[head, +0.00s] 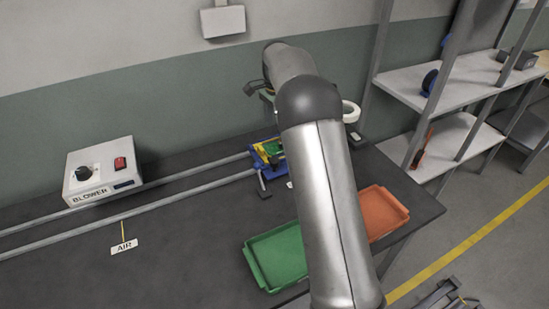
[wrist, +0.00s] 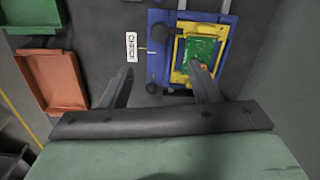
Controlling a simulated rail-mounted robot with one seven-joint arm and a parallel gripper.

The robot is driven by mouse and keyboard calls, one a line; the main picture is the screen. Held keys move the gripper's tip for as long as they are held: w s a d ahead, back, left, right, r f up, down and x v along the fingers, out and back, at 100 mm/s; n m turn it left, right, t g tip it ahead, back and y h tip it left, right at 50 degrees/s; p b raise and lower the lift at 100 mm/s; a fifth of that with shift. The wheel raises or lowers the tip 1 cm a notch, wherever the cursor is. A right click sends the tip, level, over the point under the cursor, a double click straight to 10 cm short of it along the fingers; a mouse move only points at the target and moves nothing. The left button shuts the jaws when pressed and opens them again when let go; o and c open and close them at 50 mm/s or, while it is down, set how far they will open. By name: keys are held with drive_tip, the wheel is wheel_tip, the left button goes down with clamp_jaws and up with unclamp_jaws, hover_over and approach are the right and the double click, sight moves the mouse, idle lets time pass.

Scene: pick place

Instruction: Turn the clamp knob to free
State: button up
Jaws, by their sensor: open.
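A blue fixture (wrist: 158,66) with a yellow frame (wrist: 180,48) and a green circuit board (wrist: 203,50) lies under my gripper in the wrist view. It also shows at the rails' end in the head view (head: 257,163). A larger dark round knob (wrist: 158,31) and a smaller dark round part (wrist: 151,87) sit on its left side; I cannot tell for sure which is the clamp knob. My gripper (wrist: 162,75) is open and empty. Its right finger overlaps the board in the picture, and its left finger is left of the fixture. In the head view my arm hides the fixture's right side.
A white blower box (head: 102,167) stands left by the wall. Two rails (head: 160,208) run to the fixture. A small AIR sign (head: 124,246) stands before them. A green tray (head: 257,268) and an orange tray (head: 392,226) are at the front right. Shelves (head: 445,85) stand right.

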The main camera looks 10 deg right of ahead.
sight(275, 160)
drive_tip(key=f+p, duration=0.2)
drive_tip(key=f, duration=1.4)
drive_tip(key=shift+w, duration=0.2)
drive_tip(key=c, duration=1)
